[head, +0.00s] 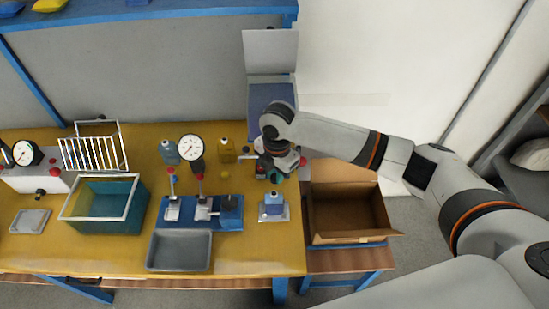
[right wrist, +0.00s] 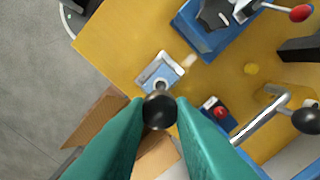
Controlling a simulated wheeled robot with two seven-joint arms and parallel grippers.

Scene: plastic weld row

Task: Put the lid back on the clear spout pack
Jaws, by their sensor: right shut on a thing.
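The clear spout pack (head: 273,203), with blue contents, stands upright on a small grey plate near the front right of the yellow bench. In the right wrist view it shows from above (right wrist: 160,75), beyond the fingertips. My right gripper (head: 274,174) is behind the pack and above the bench. My left gripper is out of view.
An open cardboard box (head: 346,210) stands right of the bench. A blue board (head: 226,217) with clamps and a grey tray (head: 180,250) lie left of the pack. A yellow bottle (head: 227,151) stands behind. A lever (right wrist: 264,119) with a black knob is near my right gripper.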

